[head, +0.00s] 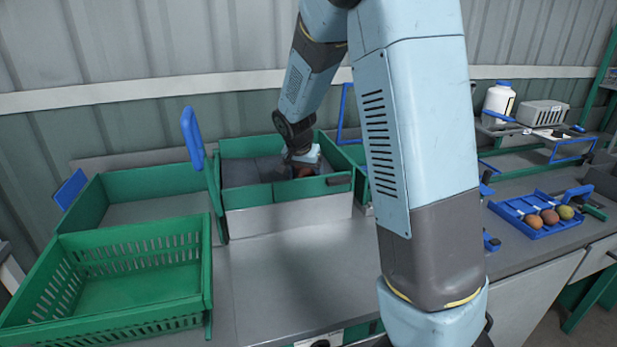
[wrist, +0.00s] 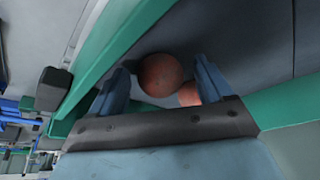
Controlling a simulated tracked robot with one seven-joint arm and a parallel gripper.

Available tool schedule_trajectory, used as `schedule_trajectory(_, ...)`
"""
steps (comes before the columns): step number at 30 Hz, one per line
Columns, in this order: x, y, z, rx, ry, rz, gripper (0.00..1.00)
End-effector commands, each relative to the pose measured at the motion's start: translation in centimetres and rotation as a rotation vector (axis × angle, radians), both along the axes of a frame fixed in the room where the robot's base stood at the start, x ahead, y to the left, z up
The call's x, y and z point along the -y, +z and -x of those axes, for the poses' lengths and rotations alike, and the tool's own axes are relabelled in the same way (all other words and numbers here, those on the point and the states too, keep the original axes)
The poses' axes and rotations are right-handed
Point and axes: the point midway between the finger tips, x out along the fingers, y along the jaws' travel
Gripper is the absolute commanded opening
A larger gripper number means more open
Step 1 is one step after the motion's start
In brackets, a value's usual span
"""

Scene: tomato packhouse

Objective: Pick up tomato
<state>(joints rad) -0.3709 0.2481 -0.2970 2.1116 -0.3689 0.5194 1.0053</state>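A round reddish-orange tomato (wrist: 160,75) lies in the grey-lined green bin, close to a green wall. A second reddish tomato (wrist: 189,94) shows partly behind it, cut off by my gripper. My gripper (wrist: 161,67) points down into the bin, with one blue finger on each side of the first tomato. Gaps show between the fingers and the tomato, so it looks open and not closed on it. In the head view my gripper (head: 303,160) is inside the bin near its front wall, with a bit of reddish tomato (head: 303,172) below it.
The green bin (head: 270,193) stands at the back of the grey bench. A slatted green crate (head: 125,250) and another green tray (head: 145,178) are on the left. A blue tray (head: 517,215) with several fruits sits at right. The bench middle (head: 290,255) is clear.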

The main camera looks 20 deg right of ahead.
Motion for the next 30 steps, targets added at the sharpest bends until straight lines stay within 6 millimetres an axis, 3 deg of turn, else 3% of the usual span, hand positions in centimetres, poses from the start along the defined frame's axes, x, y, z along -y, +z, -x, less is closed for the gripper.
schedule_trajectory(2, 0.0, 0.0, 0.0, 0.000, 0.000, 0.000, 0.71)
schedule_trajectory(12, 0.0, 0.0, 0.0, 0.000, 0.000, 0.000, 0.39)
schedule_trajectory(22, 0.0, 0.6, 0.0, 0.003, 0.000, -0.001, 0.39)
schedule_trajectory(28, 0.0, 3.4, -0.1, 0.005, -0.001, -0.002, 0.39)
schedule_trajectory(30, -0.2, 4.3, 0.9, 0.003, 0.000, -0.001, 0.39)
